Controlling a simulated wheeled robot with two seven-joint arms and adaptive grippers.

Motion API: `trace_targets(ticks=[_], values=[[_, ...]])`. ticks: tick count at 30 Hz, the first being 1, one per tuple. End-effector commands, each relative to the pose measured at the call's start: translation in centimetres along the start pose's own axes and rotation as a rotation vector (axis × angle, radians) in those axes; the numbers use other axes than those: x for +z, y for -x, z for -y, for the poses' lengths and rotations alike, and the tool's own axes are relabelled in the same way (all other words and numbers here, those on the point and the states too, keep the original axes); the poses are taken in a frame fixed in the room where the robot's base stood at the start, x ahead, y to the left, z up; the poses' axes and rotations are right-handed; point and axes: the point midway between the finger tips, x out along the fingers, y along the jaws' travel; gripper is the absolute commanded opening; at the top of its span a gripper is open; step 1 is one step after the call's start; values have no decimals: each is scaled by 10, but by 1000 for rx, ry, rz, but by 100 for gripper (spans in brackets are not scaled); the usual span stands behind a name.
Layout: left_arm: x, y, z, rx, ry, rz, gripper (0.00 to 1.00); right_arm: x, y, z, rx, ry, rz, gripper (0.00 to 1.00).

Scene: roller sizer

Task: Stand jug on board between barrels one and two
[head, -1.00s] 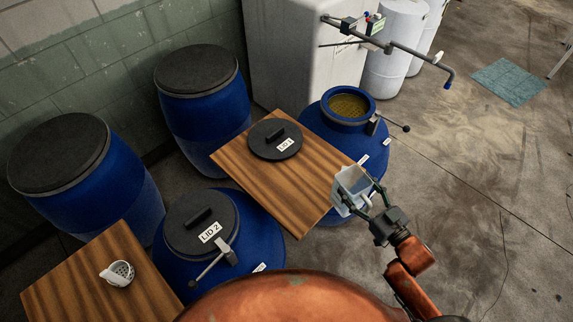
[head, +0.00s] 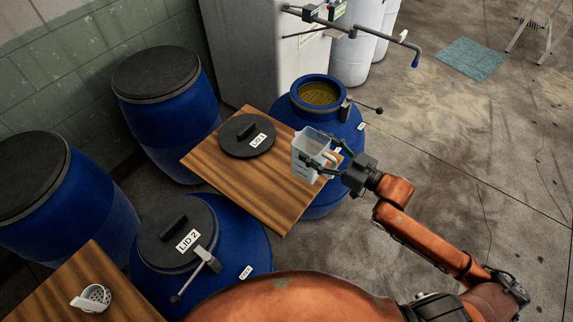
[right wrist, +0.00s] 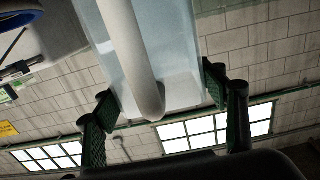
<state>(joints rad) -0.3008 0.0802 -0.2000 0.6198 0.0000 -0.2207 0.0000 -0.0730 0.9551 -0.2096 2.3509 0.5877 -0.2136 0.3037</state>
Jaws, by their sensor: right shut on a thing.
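My right gripper (head: 330,172) is shut on a clear jug (head: 310,152) and holds it upright or nearly so at the right edge of the wooden board (head: 215,162). The jug also shows in the right wrist view (right wrist: 165,60), its pale handle between the fingers (right wrist: 160,105). I cannot tell whether its base touches the board. The board lies between the open blue barrel (head: 345,130) and the blue barrel closed by lid 2 (head: 235,240). The black lid marked LID 1 (head: 240,130) lies on the board. My left gripper is not in view.
A second wooden board (head: 115,290) at the lower left holds a white perforated scoop (head: 92,298). Two black-lidded blue barrels (head: 165,110) stand by the wall. The board's front part is bare.

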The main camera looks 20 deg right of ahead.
Motion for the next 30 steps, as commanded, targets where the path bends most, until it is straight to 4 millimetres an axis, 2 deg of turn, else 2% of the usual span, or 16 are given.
trace_targets(ticks=[3, 6, 11, 20, 26, 30], values=[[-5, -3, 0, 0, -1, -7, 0, 10, -24, 16, -3, -5, -8, 8], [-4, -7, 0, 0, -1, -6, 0, 32, -38, 24, -1, -6, -2, 8], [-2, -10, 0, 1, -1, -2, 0, 54, -53, 34, -1, -3, -2, 8], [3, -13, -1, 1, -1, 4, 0, 71, -65, 41, 0, -2, -1, 8], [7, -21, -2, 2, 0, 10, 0, 101, -65, 41, 0, -2, 2, 8], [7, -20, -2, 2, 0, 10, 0, 102, -66, 41, 0, 1, 0, 8]])
